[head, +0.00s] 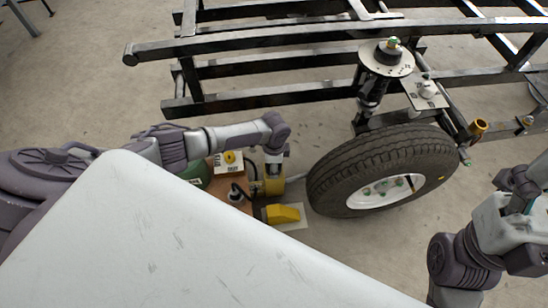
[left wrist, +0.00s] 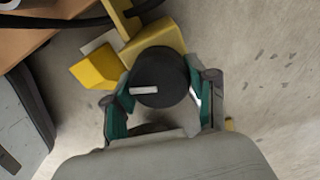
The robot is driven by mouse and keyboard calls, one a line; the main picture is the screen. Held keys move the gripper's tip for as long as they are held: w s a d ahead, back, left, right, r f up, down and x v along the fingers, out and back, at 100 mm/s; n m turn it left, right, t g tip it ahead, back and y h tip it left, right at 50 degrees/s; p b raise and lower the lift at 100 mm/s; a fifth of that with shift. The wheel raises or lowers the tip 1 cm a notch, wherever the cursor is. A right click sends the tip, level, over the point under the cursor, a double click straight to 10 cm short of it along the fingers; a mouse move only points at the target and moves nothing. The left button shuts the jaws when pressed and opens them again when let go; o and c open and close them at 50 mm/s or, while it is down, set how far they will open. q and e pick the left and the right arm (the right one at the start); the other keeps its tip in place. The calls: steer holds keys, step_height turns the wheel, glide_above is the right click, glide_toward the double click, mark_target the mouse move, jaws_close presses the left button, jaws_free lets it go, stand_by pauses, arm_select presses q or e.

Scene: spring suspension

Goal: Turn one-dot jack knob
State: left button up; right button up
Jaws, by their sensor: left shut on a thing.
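The jack knob (left wrist: 158,77) is a round black cap with a short white bar on top, in the left wrist view. It sits on a yellow jack (left wrist: 122,20), which also shows in the head view (head: 273,183). My left gripper (left wrist: 160,90) has its two green-padded fingers on opposite sides of the knob and is shut on it. In the head view my left gripper (head: 273,160) points down over the jack and hides the knob. No dot mark is readable. My right arm (head: 500,222) is at the right edge; its fingers cannot be made out.
A tyre (head: 335,175) stands just right of the jack, under a black frame (head: 250,70) with a strut (head: 370,92). A yellow wedge (head: 282,213) lies in front of the jack. A brown box (head: 228,185) with a yellow button is on its left. A pale panel (head: 170,240) fills the foreground.

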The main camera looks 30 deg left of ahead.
arm_select(q)
steer(key=shift+d+m, duration=0.1)
steer(key=shift+m, duration=0.5)
steer(key=o, duration=1.2)
steer(key=shift+c, duration=0.2)
steer(key=shift+r, duration=0.1)
step_height(320, 180, up, 12)
